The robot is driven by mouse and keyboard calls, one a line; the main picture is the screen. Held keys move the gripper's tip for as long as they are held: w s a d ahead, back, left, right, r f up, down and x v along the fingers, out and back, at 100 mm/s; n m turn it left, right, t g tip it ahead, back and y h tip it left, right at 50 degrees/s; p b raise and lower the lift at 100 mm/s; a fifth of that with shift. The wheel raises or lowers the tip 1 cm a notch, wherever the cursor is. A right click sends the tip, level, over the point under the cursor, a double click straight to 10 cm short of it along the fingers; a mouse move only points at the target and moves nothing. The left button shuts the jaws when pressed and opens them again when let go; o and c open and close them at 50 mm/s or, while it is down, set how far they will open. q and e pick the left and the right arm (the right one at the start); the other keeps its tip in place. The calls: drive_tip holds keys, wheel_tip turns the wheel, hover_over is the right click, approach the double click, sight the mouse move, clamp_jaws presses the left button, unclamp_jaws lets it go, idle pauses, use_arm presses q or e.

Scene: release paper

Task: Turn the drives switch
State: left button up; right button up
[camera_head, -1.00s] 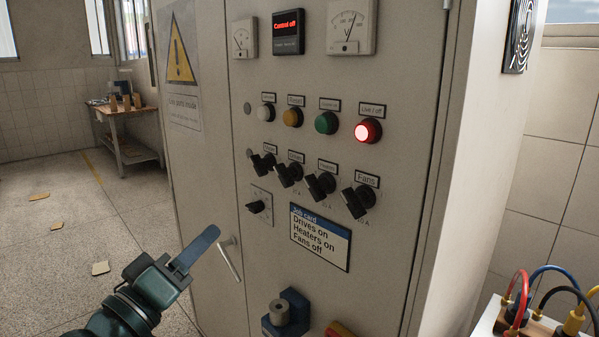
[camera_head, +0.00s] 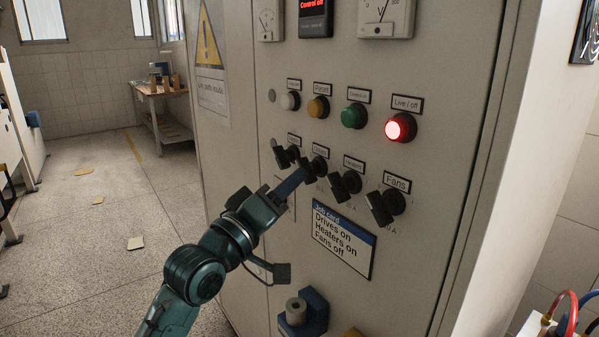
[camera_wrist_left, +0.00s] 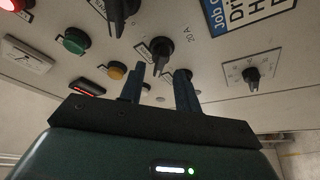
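The drives switch (camera_head: 316,168) is a black rotary knob, second from left in the knob row on the grey cabinet door. My left gripper (camera_head: 302,175) is at its lower left side and partly covers it. In the left wrist view, the two blue fingers (camera_wrist_left: 158,74) stand apart, and the drives switch (camera_wrist_left: 160,50) shows in line with the gap between their tips. Contact cannot be told. The heaters switch (camera_head: 345,184) and fans switch (camera_head: 385,205) are to the right; another knob (camera_head: 285,155) is to the left. My right gripper is not in view.
A job card (camera_head: 343,240) reads drives on, heaters on, fans off. A red lamp (camera_head: 400,128) glows above the fans switch. A blue block (camera_head: 312,312) with a grey cylinder sticks out low on the door.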

sight(309, 170)
use_arm(q)
drive_tip(key=shift+x, duration=1.65)
clamp_jaws()
